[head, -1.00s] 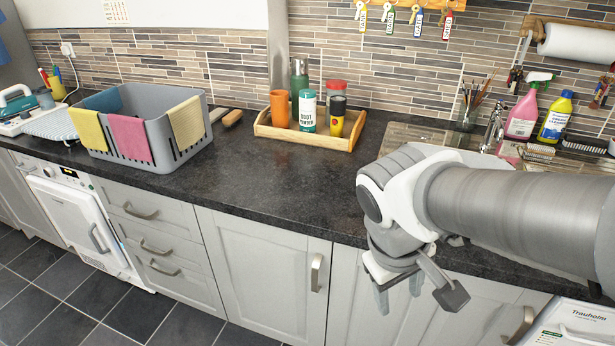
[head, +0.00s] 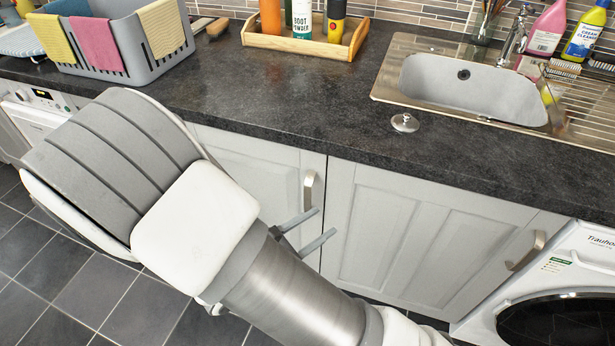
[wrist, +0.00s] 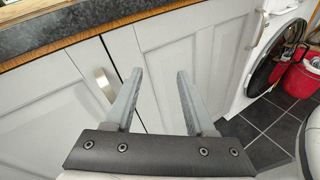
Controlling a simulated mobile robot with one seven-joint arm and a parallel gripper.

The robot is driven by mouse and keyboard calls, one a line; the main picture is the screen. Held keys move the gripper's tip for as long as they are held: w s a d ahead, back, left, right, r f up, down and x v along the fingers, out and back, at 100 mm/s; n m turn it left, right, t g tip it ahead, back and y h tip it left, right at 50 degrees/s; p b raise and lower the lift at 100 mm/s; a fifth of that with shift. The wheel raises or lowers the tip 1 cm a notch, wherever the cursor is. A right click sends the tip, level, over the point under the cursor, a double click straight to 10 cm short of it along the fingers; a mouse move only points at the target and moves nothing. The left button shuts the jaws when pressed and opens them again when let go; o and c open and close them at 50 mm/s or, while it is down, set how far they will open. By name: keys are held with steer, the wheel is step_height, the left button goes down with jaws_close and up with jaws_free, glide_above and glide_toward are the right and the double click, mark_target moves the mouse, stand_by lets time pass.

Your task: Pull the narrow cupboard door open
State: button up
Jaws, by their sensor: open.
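The narrow cupboard door (head: 250,170) is a pale grey panel under the dark worktop and looks shut. Its upright metal handle (head: 308,190) sits near its right edge. In the wrist view the narrow door (wrist: 50,115) is at the left, with its handle (wrist: 105,85) left of both fingers. My gripper (head: 326,221) is open and empty, just below and right of the handle in the head view. In the wrist view my gripper (wrist: 160,72) points at the neighbouring wider door (wrist: 175,45). The handle is not between the fingers. My arm hides the narrow door's lower left part.
The wider door has its own handle (head: 526,250) at its right. A washing machine (head: 545,290) stands right of it. The worktop (head: 300,100) edge overhangs the doors. A sink (head: 470,85) and a loose plug (head: 405,122) are above. A red bucket (wrist: 300,78) shows at the right.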

steer(key=a+f+n+t+y+b, duration=0.2)
steer(key=a+f+n+t+y, duration=0.35)
steer(key=a+f+n, duration=0.2)
steer(key=b, duration=0.3)
glide_toward(307, 194)
steer(key=shift+n+t, duration=0.35)
steer(key=shift+n, duration=0.1)
steer(key=x, duration=1)
steer(key=shift+d+f, duration=0.15)
steer(key=shift+f, duration=0.05)
jaws_close()
